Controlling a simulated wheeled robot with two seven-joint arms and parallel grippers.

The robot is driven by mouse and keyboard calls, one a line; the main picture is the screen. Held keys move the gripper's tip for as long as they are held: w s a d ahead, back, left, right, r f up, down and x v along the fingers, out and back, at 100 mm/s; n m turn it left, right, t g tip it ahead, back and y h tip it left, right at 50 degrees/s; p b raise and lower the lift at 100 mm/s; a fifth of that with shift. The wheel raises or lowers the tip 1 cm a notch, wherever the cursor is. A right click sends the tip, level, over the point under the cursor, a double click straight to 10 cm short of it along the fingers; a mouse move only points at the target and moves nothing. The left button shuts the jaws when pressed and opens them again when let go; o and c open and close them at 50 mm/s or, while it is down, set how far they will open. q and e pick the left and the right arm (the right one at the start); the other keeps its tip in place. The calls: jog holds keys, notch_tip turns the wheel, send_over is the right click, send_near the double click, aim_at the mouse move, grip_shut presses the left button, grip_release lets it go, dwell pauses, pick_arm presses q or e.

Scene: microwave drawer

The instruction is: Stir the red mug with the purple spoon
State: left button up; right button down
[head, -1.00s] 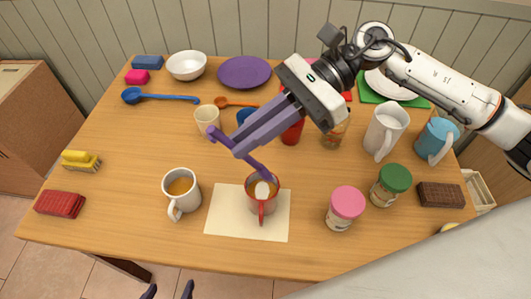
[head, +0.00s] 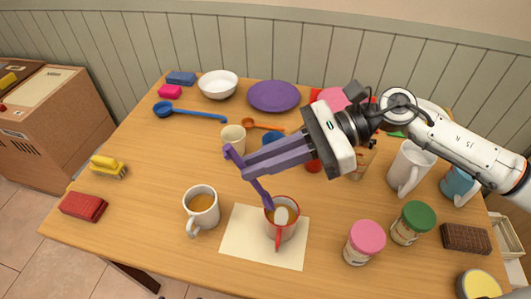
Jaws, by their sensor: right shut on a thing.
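The red mug (head: 281,232) stands upright on a cream paper mat (head: 237,248) near the table's front edge. It holds a brown drink with a pale patch on top. The purple spoon (head: 260,190) slants down into the mug, its lower end in the drink and its bowl hidden. My right gripper (head: 245,170) comes in from the right, above and behind the mug, and is shut on the spoon's upper handle.
A white mug (head: 201,212) with a brown drink stands left of the mat. A pink-lidded jar (head: 364,243) and a green-lidded jar (head: 412,223) stand to the right. A cream cup (head: 232,139) and an orange spoon (head: 262,126) lie behind. Bare table lies at left-centre.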

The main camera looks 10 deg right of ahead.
aim_at(265, 191)
jog(key=shift+a+f, duration=0.2)
jog(key=shift+f, duration=0.2)
jog(key=shift+f+b, duration=0.45)
jog(key=f+b, duration=0.1)
jog(key=b, duration=0.1)
jog(key=d+f+b, duration=0.1)
jog(key=f+b, duration=0.2)
jog(key=f, duration=0.1)
jog(key=shift+d+b, duration=0.4)
jog(key=shift+d+f+b, duration=0.2)
jog(key=shift+f+b, duration=0.3)
jog(key=shift+b, duration=0.2)
jog(key=shift+d+f+b, duration=0.2)
jog(key=shift+f+b, duration=0.05)
jog(key=shift+b, duration=0.1)
